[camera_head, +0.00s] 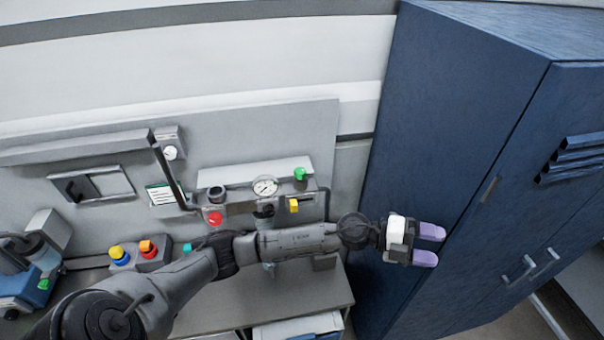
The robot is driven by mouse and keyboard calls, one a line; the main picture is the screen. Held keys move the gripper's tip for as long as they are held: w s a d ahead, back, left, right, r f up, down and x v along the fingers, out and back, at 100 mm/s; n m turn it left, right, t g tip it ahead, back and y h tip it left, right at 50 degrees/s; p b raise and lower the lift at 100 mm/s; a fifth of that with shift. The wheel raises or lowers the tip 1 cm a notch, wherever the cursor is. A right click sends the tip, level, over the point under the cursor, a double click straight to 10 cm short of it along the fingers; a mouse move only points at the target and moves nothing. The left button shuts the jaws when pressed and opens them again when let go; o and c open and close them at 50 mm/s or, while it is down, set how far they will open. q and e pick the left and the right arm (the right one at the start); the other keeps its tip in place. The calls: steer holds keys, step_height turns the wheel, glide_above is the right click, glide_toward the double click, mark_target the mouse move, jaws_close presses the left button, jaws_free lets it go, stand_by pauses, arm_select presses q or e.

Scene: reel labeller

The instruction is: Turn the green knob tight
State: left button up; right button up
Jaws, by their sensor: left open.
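A green knob (300,173) sits on top of a dark fitting at the right end of the grey panel unit on the wall. My left gripper (430,245) is open and empty, its two purple fingertips pointing right in front of the blue cabinet. It is to the right of and below the green knob in the picture, well apart from it. My left arm crosses below the panel unit and hides part of the bench. My right gripper does not show.
A round gauge (265,187), a red button (215,218) and a yellow part (293,205) are near the knob. A tall blue cabinet (460,110) stands at the right. Yellow and orange buttons (147,248) stand at the bench's left. The wall above is bare.

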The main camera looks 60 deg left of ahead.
arm_select(q)
steer(key=w+a+f+m+g+y+b, duration=0.1)
steer(key=w+a+f+m+g+y, duration=0.1)
steer(key=w+a+m+g+y, duration=0.25)
steer(key=n+g+y+b, duration=0.3)
steer(key=n+g+y, duration=0.45)
steer(key=y, duration=0.35)
glide_toward(300, 170)
steer(key=shift+m+h, duration=0.25)
steer(key=shift+m, duration=0.25)
step_height(300, 170, down, 9)
steer(key=p, duration=0.2)
steer(key=shift+w+a+f+p, duration=0.1)
steer(key=shift+a+f+p, duration=0.1)
steer(key=shift+p, duration=0.15)
steer(key=shift+c, duration=0.5)
steer(key=shift+c, duration=0.6)
steer(key=c, duration=0.7)
